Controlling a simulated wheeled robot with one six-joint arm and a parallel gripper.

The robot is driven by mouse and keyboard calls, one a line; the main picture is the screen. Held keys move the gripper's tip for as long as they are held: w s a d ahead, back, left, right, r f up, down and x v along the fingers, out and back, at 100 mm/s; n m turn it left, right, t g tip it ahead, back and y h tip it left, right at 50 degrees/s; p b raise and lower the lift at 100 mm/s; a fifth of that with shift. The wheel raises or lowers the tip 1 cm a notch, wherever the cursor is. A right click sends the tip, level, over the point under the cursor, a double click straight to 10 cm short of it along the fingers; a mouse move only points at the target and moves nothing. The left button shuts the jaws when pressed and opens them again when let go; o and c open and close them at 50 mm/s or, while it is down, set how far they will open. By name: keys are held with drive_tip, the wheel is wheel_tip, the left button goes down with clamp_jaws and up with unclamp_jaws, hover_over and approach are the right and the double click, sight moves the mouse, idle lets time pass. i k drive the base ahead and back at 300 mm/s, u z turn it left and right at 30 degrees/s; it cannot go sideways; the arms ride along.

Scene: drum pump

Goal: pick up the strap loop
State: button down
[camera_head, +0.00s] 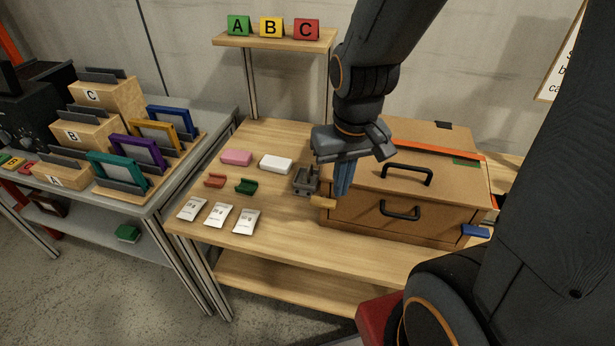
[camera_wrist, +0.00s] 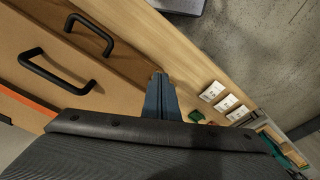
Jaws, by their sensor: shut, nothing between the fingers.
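My gripper (camera_head: 342,192) points down just in front of the wooden chest (camera_head: 360,222), its blue fingers together and empty. In the wrist view the fingers (camera_wrist: 160,82) also show closed. A small tan piece (camera_head: 323,202) sticks out at the chest's front left corner, close to the fingertips; it may be the strap loop, but it is too small to tell. I cannot tell whether the fingers touch it. An orange strap (camera_head: 440,150) lies across the chest's top; no clear loop shows in it.
A grey bracket (camera_head: 305,181) stands left of my fingers. Pink (camera_head: 236,157) and white (camera_head: 276,164) blocks, red (camera_head: 214,180) and green (camera_head: 246,186) clips and several sachets (camera_head: 217,215) lie further left. The chest has black handles (camera_head: 400,212). The table's front strip is clear.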

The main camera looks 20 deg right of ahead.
sight(309, 179)
drive_tip(key=z, duration=1.3)
drive_tip(key=k, duration=0.9)
drive_tip(key=u, duration=0.9)
drive_tip(key=i, duration=1)
